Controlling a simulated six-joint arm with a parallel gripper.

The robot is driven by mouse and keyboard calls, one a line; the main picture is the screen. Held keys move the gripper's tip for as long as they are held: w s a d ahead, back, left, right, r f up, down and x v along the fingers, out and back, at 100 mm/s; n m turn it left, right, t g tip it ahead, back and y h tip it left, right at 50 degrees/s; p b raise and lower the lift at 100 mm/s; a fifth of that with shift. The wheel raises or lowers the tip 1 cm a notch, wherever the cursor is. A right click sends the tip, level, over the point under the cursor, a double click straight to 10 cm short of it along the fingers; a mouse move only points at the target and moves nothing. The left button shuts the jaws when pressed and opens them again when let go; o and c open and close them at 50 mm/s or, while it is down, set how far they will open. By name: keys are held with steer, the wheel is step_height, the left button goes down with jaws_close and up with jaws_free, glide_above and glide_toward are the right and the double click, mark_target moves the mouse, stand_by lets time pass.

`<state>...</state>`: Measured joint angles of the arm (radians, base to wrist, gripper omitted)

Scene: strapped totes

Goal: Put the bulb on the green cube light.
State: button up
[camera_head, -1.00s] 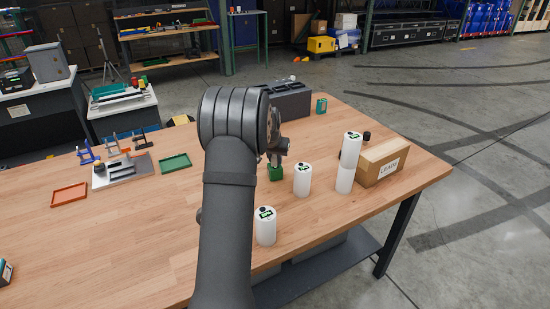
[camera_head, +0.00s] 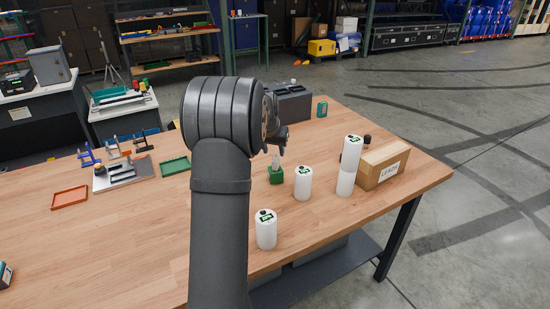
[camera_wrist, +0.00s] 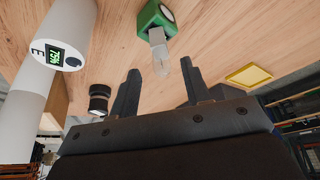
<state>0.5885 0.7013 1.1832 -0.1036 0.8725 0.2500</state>
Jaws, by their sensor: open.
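In the wrist view the green cube (camera_wrist: 147,20) shows a white round patch, and the bulb (camera_wrist: 160,62) has a grey base against the cube and a clear glass end pointing toward my gripper. My gripper (camera_wrist: 162,86) is open, its two dark fingers apart on either side of the bulb's line and clear of it. In the head view my arm partly hides the gripper.
White cylinders (camera_head: 266,231) (camera_head: 303,184) stand front and right of the cube. A taller white stack (camera_head: 348,168) is beside a cardboard box (camera_head: 383,167). A dark grey bin (camera_head: 292,103) is behind. Green (camera_head: 175,166) and orange (camera_head: 69,198) trays lie left.

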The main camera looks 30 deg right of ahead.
mark_target(276, 153)
steer(key=shift+v, duration=2.4)
steer(key=shift+d+f, duration=0.1)
steer(key=x, duration=1.2)
steer(key=shift+r, duration=1.8)
steer(key=shift+f, duration=0.1)
